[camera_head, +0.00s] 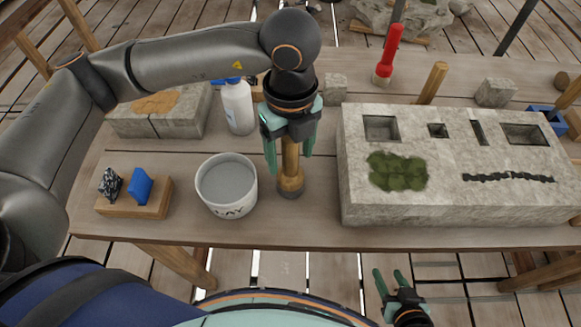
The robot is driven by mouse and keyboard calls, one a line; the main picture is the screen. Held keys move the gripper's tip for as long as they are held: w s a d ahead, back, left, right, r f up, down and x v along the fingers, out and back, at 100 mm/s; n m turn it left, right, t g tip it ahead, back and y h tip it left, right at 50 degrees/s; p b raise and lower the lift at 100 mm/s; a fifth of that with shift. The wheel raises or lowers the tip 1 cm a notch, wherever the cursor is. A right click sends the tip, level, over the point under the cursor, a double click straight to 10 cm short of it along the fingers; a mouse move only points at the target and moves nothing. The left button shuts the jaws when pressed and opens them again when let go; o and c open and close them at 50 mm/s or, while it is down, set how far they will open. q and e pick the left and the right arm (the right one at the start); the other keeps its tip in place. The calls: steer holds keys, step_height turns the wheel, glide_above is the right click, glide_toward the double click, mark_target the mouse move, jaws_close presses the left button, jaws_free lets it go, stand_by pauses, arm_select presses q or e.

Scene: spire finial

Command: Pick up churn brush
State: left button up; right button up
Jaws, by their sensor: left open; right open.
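A wooden brush, which looks like the churn brush (290,180), stands upright on the table, with a tan handle, a rounded wooden head and a dark grey bottom end. My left gripper (288,160) points down over it, open, with one green finger on either side of the handle. The top of the handle is hidden by the gripper. I cannot tell whether the fingers touch it. My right gripper (388,280) is open and empty, low in the view in front of the table's front edge.
A white bucket (227,187) stands close left of the brush. A large stone block (400,212) with moss lies to the right. A white bottle (238,108) and a red-handled tool (388,50) stand behind. A wooden block (150,205) carries a blue piece (140,185).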

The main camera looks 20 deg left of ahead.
arm_select(q)
steer(key=shift+f, duration=0.8)
steer(key=shift+c, duration=0.3)
jaws_close()
